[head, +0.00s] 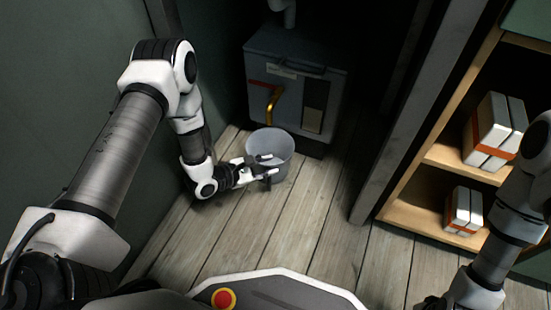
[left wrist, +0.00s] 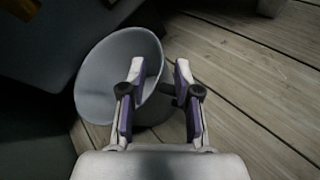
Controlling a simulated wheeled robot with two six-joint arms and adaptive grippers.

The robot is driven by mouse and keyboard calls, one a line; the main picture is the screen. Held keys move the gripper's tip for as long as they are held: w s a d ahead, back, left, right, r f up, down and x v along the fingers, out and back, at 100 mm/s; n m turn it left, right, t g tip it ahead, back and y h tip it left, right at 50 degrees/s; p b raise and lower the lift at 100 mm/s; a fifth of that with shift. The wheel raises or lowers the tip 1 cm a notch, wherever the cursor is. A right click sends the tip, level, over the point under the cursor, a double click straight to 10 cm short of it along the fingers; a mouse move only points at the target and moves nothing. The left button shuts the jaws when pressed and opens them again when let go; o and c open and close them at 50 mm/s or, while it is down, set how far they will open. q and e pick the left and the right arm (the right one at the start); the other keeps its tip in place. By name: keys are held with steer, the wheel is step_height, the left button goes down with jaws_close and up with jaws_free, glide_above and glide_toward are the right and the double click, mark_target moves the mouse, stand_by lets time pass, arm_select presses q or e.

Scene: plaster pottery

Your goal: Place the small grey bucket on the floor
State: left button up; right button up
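The small grey bucket (head: 270,143) stands upright on the wooden floor in front of the dark metal stove-like box. In the left wrist view the bucket (left wrist: 103,75) shows its open mouth. My left gripper (head: 266,166) is at the bucket's near side. Its fingers (left wrist: 160,70) are spread, one over the bucket's mouth and one outside, with the rim between them. I see a gap on both sides of the rim. Only a dark part of my right gripper (head: 432,302) shows at the bottom edge; its fingers are hidden.
The stove-like box (head: 295,85) stands behind the bucket. A green wall (head: 70,70) rises at the left. The plank floor (head: 310,225) in front is clear.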

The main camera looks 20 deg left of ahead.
arm_select(q)
steer(key=p+v, duration=0.3)
steer(key=v, duration=0.5)
steer(key=shift+p, duration=0.4)
arm_select(e)
steer(key=shift+g, duration=0.3)
steer(key=r, duration=0.2)
steer(key=s+r, duration=0.1)
steer(key=r, duration=0.2)
steer(key=shift+s+r, duration=0.2)
steer(key=shift+r, duration=0.05)
arm_select(q)
steer(key=shift+s, duration=0.1)
